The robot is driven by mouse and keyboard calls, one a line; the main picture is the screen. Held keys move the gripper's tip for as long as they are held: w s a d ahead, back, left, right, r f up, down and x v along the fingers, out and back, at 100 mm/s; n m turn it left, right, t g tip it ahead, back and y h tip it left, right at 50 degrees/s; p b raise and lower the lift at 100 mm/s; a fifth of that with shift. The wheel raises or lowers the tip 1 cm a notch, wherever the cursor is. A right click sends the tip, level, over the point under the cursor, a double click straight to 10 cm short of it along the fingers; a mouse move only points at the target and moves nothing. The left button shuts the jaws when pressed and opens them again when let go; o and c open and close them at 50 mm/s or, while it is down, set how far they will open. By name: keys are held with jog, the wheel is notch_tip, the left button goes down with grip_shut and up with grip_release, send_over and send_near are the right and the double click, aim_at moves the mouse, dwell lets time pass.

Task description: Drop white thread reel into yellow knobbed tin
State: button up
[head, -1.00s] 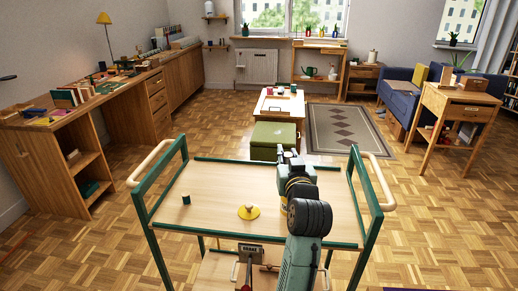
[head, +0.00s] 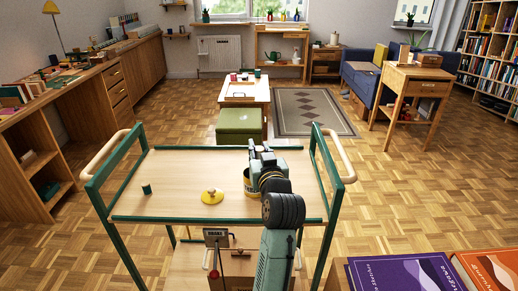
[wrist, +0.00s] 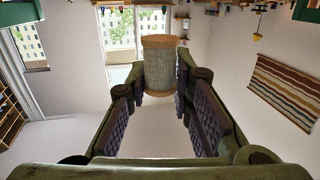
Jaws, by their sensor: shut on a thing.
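The tin (head: 247,185), a yellow body partly hidden by my gripper and arm, stands on the wooden top of the green-framed trolley (head: 170,170). A yellow lid with a small knob (head: 212,197) lies flat on the top, left of the tin. My gripper (head: 256,153) is beside or over the tin; the head view does not settle which. The wrist view shows my gripper (wrist: 160,95) shut on a reel (wrist: 160,67) with wooden ends and pale grey-green-looking thread in the shade. The reel sits between the fingertips. The tin is not recognisable in the wrist view.
A small dark green cylinder (head: 146,189) stands on the trolley's left side. Pale handles (head: 105,153) rise at both ends. A purple book (head: 400,274) and an orange one lie at the lower right. A green stool (head: 240,124) stands beyond the trolley. The trolley's left-middle top is mostly clear.

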jog(key=shift+f, duration=0.6)
jog(key=shift+r, duration=0.1)
jog(key=o, duration=1)
jog(key=shift+c, duration=0.2)
jog(key=v, duration=0.7)
jog(key=shift+s, duration=0.25)
